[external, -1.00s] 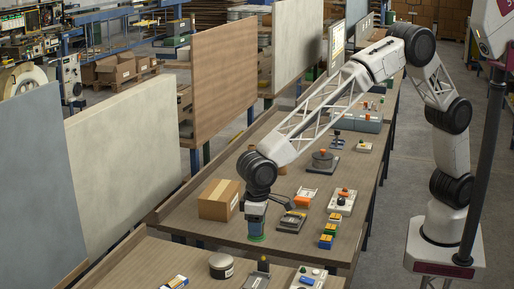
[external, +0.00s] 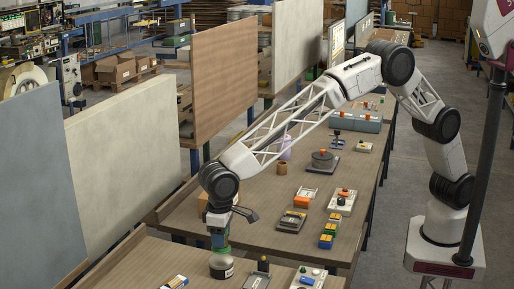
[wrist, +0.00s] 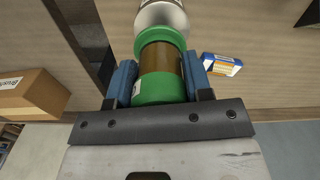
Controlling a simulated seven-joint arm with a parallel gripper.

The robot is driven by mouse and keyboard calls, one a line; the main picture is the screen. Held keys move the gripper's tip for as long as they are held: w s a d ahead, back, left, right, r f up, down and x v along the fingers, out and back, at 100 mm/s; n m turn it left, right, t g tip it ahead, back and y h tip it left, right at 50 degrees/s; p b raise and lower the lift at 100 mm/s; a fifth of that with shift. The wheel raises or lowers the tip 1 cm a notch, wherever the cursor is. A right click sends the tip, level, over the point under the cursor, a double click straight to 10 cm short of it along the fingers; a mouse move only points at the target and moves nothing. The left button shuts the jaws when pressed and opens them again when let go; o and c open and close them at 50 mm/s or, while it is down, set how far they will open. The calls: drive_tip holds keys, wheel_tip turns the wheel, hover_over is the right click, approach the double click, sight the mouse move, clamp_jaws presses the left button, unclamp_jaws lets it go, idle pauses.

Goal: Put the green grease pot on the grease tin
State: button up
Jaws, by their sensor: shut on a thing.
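The green grease pot (wrist: 158,92) has a brown band and green ends. My gripper (wrist: 160,82) is shut on it, with a blue finger on each side. In the external view the pot (external: 222,249) hangs below my gripper (external: 220,241), directly over the grease tin (external: 221,270). The tin is round and grey with a pale label and stands on the near bench. It also shows just past the pot in the wrist view (wrist: 161,14). I cannot tell whether pot and tin touch.
A blue and white box (external: 175,282) lies left of the tin; a dark-topped device (external: 257,278) stands to its right. A cardboard box (wrist: 30,93) is on the other bench, partly hidden by my arm externally. A gap separates the benches.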

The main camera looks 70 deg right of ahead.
drive_tip(key=shift+w+a, duration=0.1)
drive_tip(key=shift+a, duration=0.05)
drive_tip(key=shift+f, duration=1.75)
drive_tip(key=shift+f, duration=0.15)
drive_tip(key=o, duration=1)
drive_tip(key=shift+c, duration=0.2)
wheel_tip(320, 180, up, 12)
drive_tip(key=shift+r, duration=0.15)
